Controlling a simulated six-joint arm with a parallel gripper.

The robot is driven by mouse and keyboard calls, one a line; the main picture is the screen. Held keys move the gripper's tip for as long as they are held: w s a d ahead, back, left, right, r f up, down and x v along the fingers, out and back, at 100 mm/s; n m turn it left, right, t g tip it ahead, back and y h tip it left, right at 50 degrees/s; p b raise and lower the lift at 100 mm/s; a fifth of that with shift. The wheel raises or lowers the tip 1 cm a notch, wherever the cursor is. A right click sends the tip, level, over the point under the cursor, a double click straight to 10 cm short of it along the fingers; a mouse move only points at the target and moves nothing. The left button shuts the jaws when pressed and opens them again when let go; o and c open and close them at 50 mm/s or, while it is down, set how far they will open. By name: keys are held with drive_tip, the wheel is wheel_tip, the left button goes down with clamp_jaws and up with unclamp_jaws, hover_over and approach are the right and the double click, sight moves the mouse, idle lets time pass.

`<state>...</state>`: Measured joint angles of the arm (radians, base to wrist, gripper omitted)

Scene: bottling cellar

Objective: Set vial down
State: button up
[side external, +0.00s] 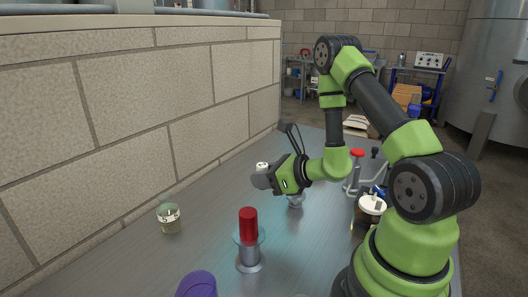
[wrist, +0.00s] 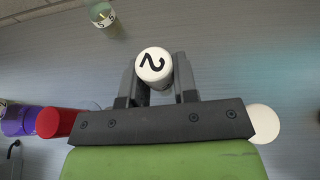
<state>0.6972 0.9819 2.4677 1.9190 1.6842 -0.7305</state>
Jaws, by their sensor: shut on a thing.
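My gripper (side external: 263,180) is shut on a vial with a white top (side external: 262,166) and holds it over the table, left of my arm.
A labelled glass jar (side external: 168,218) stands near the block wall (side external: 120,110). A red cylinder (side external: 248,223) on a metal stand and a purple cup (side external: 197,285) are in front. A white-lidded jar (side external: 371,205) stands by my base. The grey table (side external: 215,185) is bare between the jar and my gripper.

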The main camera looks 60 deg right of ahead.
sight(264, 222)
drive_tip(key=shift+f, duration=4.5)
drive_tip(key=shift+f, duration=0.55)
drive_tip(key=o, duration=1)
